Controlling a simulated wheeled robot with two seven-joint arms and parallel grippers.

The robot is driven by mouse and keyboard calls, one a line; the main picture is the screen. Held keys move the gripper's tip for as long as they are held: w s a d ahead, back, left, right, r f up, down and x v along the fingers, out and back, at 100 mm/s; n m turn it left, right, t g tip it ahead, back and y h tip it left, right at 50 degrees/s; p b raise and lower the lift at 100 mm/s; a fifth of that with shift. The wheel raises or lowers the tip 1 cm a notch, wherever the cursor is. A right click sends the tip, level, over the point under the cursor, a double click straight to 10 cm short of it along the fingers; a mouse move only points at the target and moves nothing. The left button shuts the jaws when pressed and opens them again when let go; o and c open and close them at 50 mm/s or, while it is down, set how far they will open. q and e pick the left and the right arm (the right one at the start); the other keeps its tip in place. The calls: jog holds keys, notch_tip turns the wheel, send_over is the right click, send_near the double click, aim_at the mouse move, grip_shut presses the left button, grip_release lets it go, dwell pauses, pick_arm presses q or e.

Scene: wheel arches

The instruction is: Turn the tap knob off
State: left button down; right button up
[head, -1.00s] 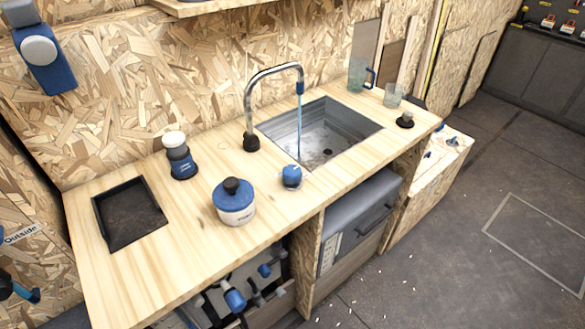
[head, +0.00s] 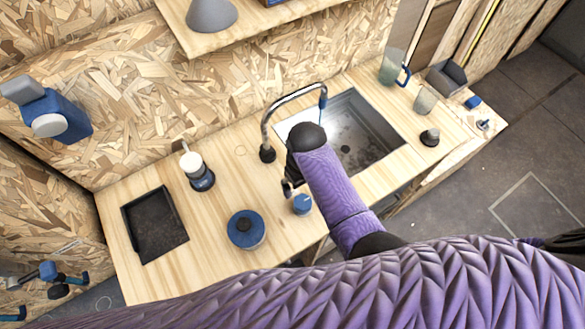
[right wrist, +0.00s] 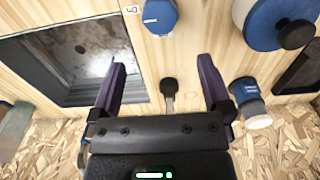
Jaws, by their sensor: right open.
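My left gripper is not in view.
The sink (head: 372,150) lies right of the tap. A glass (head: 426,101) and a mug (head: 391,68) stand at the right.

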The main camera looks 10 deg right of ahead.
aim_at(303, 202)
jog(key=f+b, duration=0.1)
jog(key=f, duration=0.2)
jog(key=f+b, duration=0.2)
jog(key=f, duration=0.1)
jog(key=f+b, duration=0.1)
jog(key=f, duration=0.2)
jog(key=shift+s+d+f, duration=0.1)
jog(key=shift+s+f, duration=0.25)
jog(key=shift+f, duration=0.05)
jog(key=shift+c, duration=0.5)
jog(key=c, duration=1.1)
